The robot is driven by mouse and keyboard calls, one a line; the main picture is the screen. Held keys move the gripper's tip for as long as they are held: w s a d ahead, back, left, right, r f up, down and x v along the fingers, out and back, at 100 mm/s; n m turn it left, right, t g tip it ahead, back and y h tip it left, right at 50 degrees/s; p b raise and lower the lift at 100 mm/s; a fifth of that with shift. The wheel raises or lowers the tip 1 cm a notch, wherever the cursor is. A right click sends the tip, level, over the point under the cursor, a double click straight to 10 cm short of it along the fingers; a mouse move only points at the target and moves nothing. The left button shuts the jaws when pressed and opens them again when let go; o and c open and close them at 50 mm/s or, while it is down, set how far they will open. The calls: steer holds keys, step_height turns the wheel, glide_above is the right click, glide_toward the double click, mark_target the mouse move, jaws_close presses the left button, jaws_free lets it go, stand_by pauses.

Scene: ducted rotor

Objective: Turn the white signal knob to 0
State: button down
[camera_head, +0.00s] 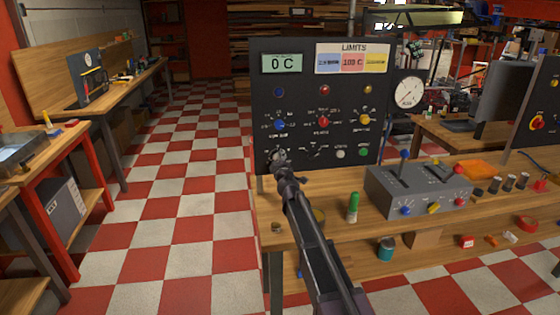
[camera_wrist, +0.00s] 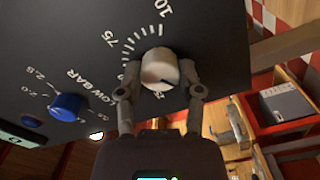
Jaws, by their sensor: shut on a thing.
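The white signal knob (camera_wrist: 159,68) sits on the black panel (camera_wrist: 60,35) and shows in the wrist view between the two fingers of my gripper (camera_wrist: 160,82). The fingers are shut on the knob from both sides. A dark mark shows on the knob's lower face, but I cannot tell exactly which number it points to. The printed scale around the knob shows 75 and part of a larger number; other numbers are partly covered. In the head view, my gripper (camera_head: 283,164) is at the panel's lower left and mostly hides the knob.
A blue knob (camera_wrist: 68,106) is beside the white one, marked LOW BAR. The panel carries several other knobs and a display (camera_head: 281,63) reading 0 C. A grey lever box (camera_head: 420,190) and green-capped tube (camera_head: 353,206) stand on the workbench (camera_head: 375,222) to the right.

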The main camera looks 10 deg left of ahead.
steer(key=shift+w, duration=0.15)
steer(key=shift+c, duration=1.3)
jaws_free()
steer(key=shift+d, duration=0.1)
steer(key=v, duration=1.2)
